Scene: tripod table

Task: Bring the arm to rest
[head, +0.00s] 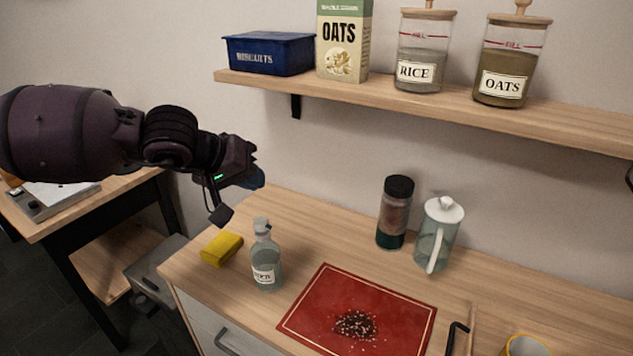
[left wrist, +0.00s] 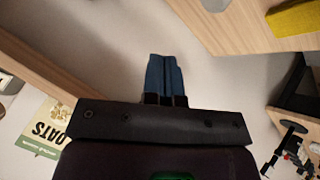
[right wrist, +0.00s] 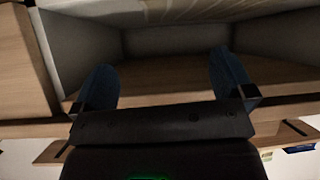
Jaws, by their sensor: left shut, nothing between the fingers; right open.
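My left arm comes in from the left in the head view, and its gripper (head: 258,178) hangs in the air above the counter's left end, below the shelf. In the left wrist view the blue fingers (left wrist: 164,78) are together with nothing between them. My right gripper (right wrist: 163,85) shows only in the right wrist view. Its blue fingers are wide apart with nothing between them, in front of a grey-walled, open wooden compartment (right wrist: 180,42).
The wall shelf (head: 440,102) holds a blue box (head: 270,53), an oats box (head: 343,40) and two jars. On the counter stand a glass bottle (head: 266,260), yellow sponge (head: 222,248), red board (head: 310,305), dark-lidded container (head: 395,212) and pitcher (head: 438,235). A side table (head: 90,207) stands left.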

